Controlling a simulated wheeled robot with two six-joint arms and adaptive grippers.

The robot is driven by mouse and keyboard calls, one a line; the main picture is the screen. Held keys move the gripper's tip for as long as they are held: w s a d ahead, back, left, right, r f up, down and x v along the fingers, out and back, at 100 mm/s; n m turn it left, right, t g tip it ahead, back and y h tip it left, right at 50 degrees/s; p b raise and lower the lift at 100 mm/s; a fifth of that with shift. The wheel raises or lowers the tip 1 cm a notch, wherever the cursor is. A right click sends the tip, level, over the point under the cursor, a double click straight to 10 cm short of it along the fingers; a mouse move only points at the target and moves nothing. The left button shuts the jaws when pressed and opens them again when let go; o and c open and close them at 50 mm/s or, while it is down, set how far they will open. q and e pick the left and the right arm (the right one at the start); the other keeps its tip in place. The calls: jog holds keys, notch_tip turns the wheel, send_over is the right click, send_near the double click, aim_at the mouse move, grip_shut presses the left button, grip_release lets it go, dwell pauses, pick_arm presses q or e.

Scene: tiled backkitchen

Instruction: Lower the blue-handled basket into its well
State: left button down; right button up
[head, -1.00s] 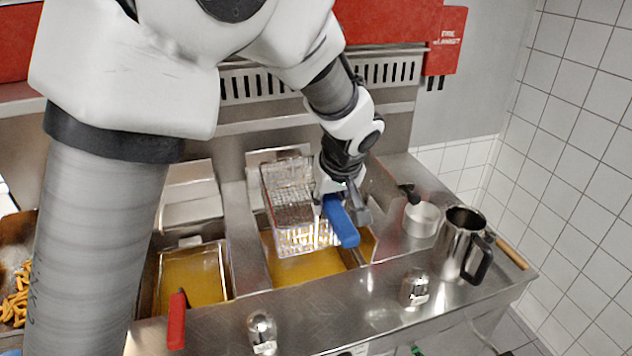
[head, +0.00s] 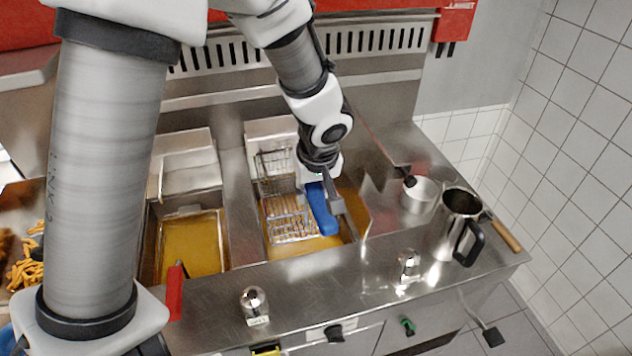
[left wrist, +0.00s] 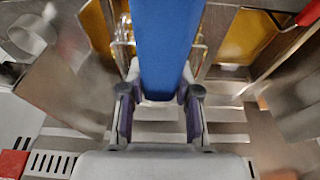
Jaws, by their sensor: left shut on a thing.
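The wire basket (head: 287,226) is within the outline of the right fryer well (head: 345,240), with yellow oil showing through its mesh. I cannot tell whether it rests on anything or how deep it is. Its blue handle (head: 320,210) points toward the front counter; it also shows large in the left wrist view (left wrist: 166,45). My left gripper (head: 322,186) is above the well and shut on the blue handle, with its fingers on both sides in the left wrist view (left wrist: 160,100). Part of the basket is hidden behind the gripper. My right gripper is not in view.
A left well (head: 192,245) holds oil, with a red handle (head: 174,292) at its front. Two shakers (head: 254,302) (head: 409,264) stand on the front counter. Fries (head: 27,262) lie far left.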

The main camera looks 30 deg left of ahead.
pick_arm(q)
jog(key=d+b+x, duration=0.1)
jog(key=b+x, duration=0.4)
jog(key=x, duration=0.1)
jog(key=s+d+b+x, duration=0.1)
jog(key=b+x, duration=0.4)
jog(key=x, duration=0.1)
jog(key=d+f+b+x, duration=0.1)
jog(key=b+x, duration=0.5)
jog(key=shift+s+d+f, duration=0.15)
jog(key=shift+d+f, duration=0.1)
jog(key=shift+f, duration=0.15)
jog(key=shift+s+f+b, duration=0.1)
jog(key=shift+f+b, duration=0.15)
jog(key=shift+b, duration=0.15)
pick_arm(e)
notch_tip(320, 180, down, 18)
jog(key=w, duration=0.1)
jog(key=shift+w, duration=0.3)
pick_arm(q)
jog(key=shift+f+b, duration=0.45)
jog(key=shift+b, duration=0.15)
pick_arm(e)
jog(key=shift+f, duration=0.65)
